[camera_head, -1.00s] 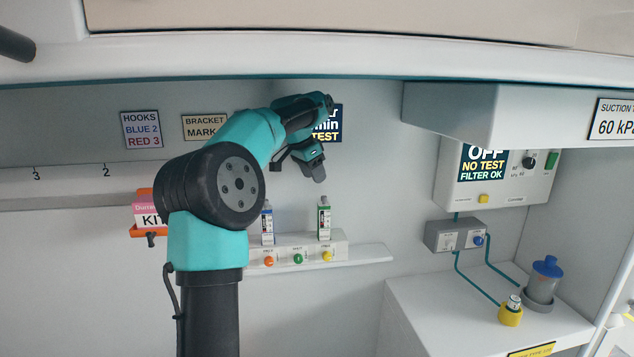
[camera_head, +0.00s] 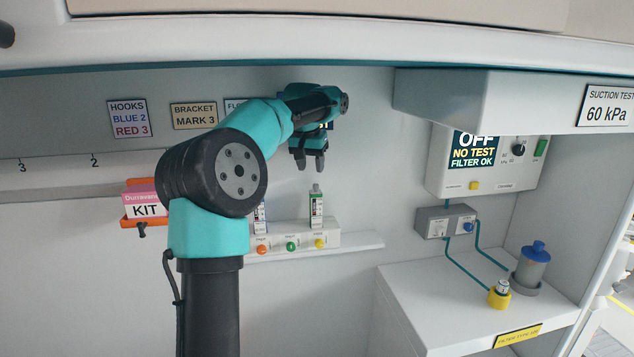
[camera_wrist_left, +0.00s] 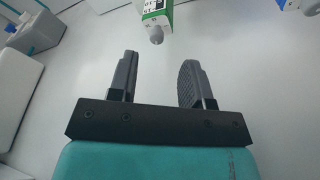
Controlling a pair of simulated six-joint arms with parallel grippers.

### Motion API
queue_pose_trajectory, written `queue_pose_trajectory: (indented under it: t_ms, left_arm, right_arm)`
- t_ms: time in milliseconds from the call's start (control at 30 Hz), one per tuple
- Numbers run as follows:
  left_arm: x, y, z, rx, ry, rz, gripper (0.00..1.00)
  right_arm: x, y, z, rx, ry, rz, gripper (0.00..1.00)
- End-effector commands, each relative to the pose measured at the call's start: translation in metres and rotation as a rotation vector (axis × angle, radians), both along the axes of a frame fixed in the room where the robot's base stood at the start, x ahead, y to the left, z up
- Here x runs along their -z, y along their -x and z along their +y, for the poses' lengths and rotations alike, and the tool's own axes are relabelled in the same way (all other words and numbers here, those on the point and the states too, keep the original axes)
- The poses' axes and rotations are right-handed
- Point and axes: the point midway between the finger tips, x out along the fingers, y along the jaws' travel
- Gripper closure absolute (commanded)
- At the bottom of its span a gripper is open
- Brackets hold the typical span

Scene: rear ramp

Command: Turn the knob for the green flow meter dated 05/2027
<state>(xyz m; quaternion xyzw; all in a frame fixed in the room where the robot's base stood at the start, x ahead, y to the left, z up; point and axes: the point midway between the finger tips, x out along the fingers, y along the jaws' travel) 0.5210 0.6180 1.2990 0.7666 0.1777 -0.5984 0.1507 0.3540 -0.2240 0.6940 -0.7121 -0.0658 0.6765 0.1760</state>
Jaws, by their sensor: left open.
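A green flow meter (camera_head: 316,210) stands upright on the white panel at the middle of the wall. It also shows in the left wrist view (camera_wrist_left: 157,14), with its grey tip between and beyond my fingers. A blue flow meter (camera_head: 260,217) stands to its left, partly hidden by my arm. Orange (camera_head: 261,250), green (camera_head: 291,246) and yellow (camera_head: 319,243) knobs sit on the panel below. My left gripper (camera_head: 311,165) is open and empty, pointing down just above the green meter. The date labels are too small to read. My right gripper is not in view.
A white ledge (camera_head: 365,241) runs below the panel. A sign behind my left arm is mostly covered. An orange holder with a kit (camera_head: 146,205) hangs at left. The suction unit (camera_head: 486,165) and a counter with a canister (camera_head: 533,266) stand at right.

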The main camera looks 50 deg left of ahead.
Motion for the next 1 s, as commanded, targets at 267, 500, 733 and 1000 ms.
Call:
queue_pose_trajectory:
  t_ms: [267,500,733,1000]
  left_arm:
    - [0.0,-0.008,-0.012,-0.398,-0.044,0.023,0.55]
    - [-0.004,-0.016,-0.021,-0.736,-0.102,-0.02,0.55]
    - [-0.008,-0.021,-0.027,-0.925,-0.138,-0.071,0.55]
    - [-0.009,-0.021,-0.027,-0.943,-0.14,-0.078,0.55]
  right_arm:
    - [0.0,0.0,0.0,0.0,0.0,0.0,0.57]
    - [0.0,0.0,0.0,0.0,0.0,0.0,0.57]
    - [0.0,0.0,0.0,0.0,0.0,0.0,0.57]
    - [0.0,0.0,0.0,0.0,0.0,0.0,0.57]
